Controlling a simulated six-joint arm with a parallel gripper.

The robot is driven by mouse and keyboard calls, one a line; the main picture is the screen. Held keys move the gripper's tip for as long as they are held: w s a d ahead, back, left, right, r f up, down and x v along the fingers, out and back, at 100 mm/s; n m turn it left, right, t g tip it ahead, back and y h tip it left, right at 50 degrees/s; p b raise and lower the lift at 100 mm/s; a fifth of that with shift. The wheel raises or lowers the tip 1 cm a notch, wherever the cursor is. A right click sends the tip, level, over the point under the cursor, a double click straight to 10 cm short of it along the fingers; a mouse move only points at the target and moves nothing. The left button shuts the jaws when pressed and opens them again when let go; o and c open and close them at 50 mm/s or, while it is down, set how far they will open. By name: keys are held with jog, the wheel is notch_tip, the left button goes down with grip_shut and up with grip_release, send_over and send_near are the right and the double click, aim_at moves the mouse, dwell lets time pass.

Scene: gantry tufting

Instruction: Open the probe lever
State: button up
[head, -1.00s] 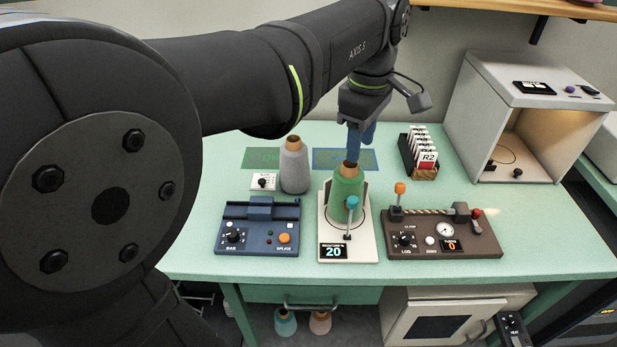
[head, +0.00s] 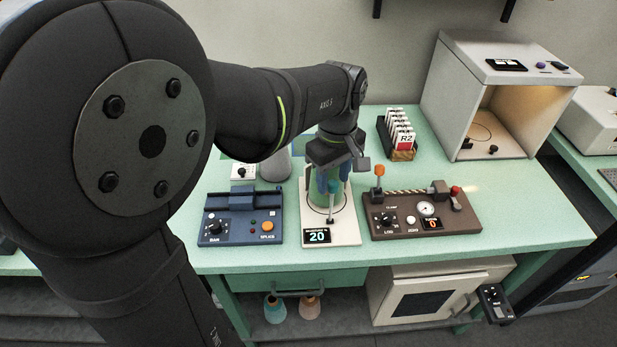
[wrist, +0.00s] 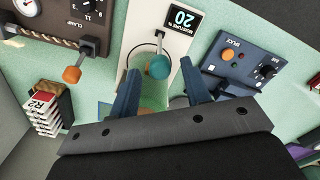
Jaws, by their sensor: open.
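The moisture meter (head: 318,238) is a white plate with a display reading 20; in the wrist view it (wrist: 150,32) is at the top. Its probe lever (head: 331,208) stands up from the plate with a teal knob, and the knob (wrist: 160,67) shows between my fingers in the wrist view. A green yarn cone (head: 350,196) stands behind the lever, mostly hidden by my gripper. My gripper (wrist: 157,76) is open and points down, with one blue finger on each side of the knob. I cannot tell whether either finger touches it.
A blue splicer box (head: 240,222) is left of the meter and a brown clamp box (head: 425,213) with an orange-knobbed lever (head: 380,172) is close on its right. A grey cone (head: 275,166), a card rack (head: 402,153) and a light booth (head: 455,90) stand behind.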

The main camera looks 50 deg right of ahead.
notch_tip(320, 180, down, 6)
jog(key=shift+f, duration=0.2)
jog(key=shift+c, duration=0.2)
grip_shut()
